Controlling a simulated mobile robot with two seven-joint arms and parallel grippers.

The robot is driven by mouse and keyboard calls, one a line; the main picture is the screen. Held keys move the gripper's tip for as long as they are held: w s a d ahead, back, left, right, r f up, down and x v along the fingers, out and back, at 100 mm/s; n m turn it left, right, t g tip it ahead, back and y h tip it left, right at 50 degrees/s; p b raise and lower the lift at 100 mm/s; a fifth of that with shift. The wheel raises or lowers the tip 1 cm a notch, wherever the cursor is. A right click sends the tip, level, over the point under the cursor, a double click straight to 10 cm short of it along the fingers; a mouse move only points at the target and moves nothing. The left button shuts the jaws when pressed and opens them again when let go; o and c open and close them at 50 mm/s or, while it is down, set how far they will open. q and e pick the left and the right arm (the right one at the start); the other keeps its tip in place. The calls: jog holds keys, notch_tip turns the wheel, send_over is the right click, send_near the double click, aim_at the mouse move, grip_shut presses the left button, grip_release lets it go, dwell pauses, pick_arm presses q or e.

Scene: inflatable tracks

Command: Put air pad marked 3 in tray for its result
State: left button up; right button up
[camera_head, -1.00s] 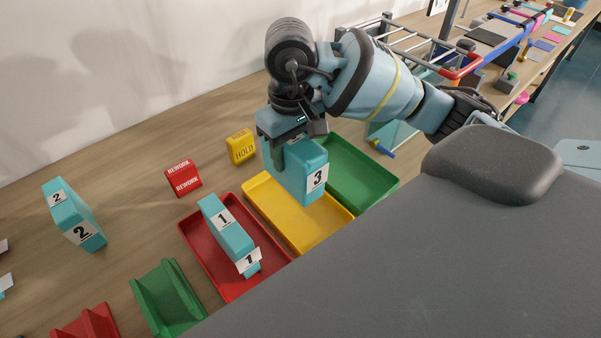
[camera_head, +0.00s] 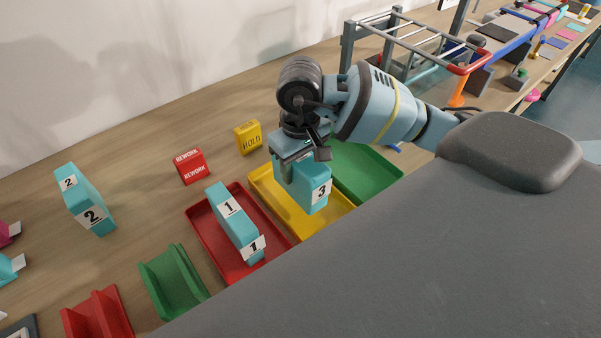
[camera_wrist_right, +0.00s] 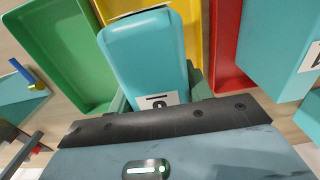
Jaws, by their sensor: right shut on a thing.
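The air pad marked 3 (camera_head: 318,196) is a light-blue block with a white number label. My right gripper (camera_head: 296,165) is shut on its upper part and holds it over the yellow tray (camera_head: 266,186). In the right wrist view the pad (camera_wrist_right: 150,55) sits between the fingers, over the yellow tray (camera_wrist_right: 192,30). I cannot tell whether its bottom touches the tray floor. A yellow HOLD block (camera_head: 249,138) stands behind the yellow tray. My left gripper is not in view.
The red tray (camera_head: 205,234) holds the pad marked 1 (camera_head: 232,218). The green tray (camera_head: 378,168) looks empty. A red REWORK block (camera_head: 191,166) stands behind the red tray. The pad marked 2 (camera_head: 86,200) stands at left, near green (camera_head: 172,280) and red (camera_head: 98,316) holders.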

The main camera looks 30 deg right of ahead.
notch_tip(320, 180, down, 3)
dwell(0.3)
jog(key=shift+f, duration=0.2)
jog(key=o, duration=1.1)
jog(key=shift+r, duration=0.1)
